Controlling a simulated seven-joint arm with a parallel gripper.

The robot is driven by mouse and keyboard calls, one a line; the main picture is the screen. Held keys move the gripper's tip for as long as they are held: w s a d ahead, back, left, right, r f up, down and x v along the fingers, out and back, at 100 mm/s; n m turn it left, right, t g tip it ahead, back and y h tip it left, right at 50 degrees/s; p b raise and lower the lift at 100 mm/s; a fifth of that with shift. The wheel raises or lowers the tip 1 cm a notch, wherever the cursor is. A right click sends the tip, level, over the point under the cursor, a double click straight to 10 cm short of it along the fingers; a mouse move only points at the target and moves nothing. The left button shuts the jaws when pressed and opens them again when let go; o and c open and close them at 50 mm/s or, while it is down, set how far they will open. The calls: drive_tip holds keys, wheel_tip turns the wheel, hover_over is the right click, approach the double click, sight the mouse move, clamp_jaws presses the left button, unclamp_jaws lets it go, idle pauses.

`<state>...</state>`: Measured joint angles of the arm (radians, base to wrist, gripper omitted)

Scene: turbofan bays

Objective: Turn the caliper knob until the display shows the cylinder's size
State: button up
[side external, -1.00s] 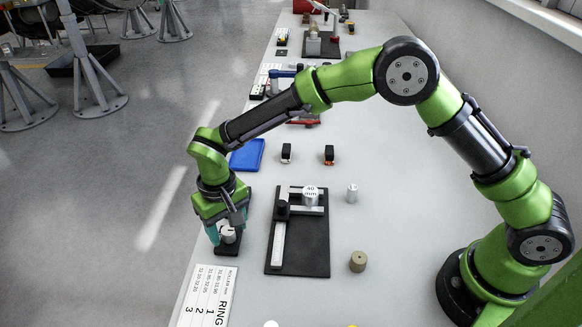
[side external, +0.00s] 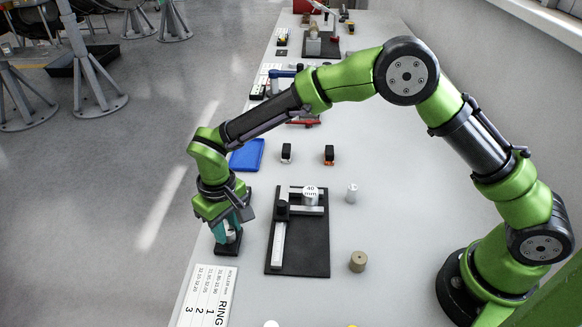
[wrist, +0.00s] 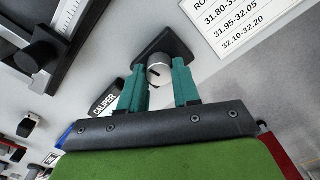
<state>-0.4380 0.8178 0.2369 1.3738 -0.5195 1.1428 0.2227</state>
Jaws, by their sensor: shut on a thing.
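The caliper (side external: 279,235) lies on a dark board (side external: 308,262). A metal cylinder marked 40 mm (side external: 310,196) stands between its jaws. The silvery knob (wrist: 159,74), with a dark line on its top, sits on a small black base (wrist: 172,45) left of the board. My gripper (side external: 230,236) points down over that base. Its teal fingers (wrist: 160,80) are on both sides of the knob and shut on it. A black display box lettered CALIPER (wrist: 106,98) is partly hidden behind a finger; no reading can be made out.
A white RING size card (side external: 208,296) lies at the near left edge. A small metal cylinder (side external: 352,193) and a tan cylinder (side external: 358,261) stand right of the board. A blue tray (side external: 247,155) and two small black blocks (side external: 287,153) are farther back.

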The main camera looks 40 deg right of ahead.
sight(227, 230)
drive_tip(key=n, duration=0.6)
drive_tip(key=shift+n, duration=0.3)
drive_tip(key=shift+a, duration=0.1)
drive_tip(key=shift+r, duration=0.1)
idle(0.3)
drive_tip(key=o, duration=1.1)
drive_tip(key=shift+c, duration=0.2)
wheel_tip(227, 230, up, 17)
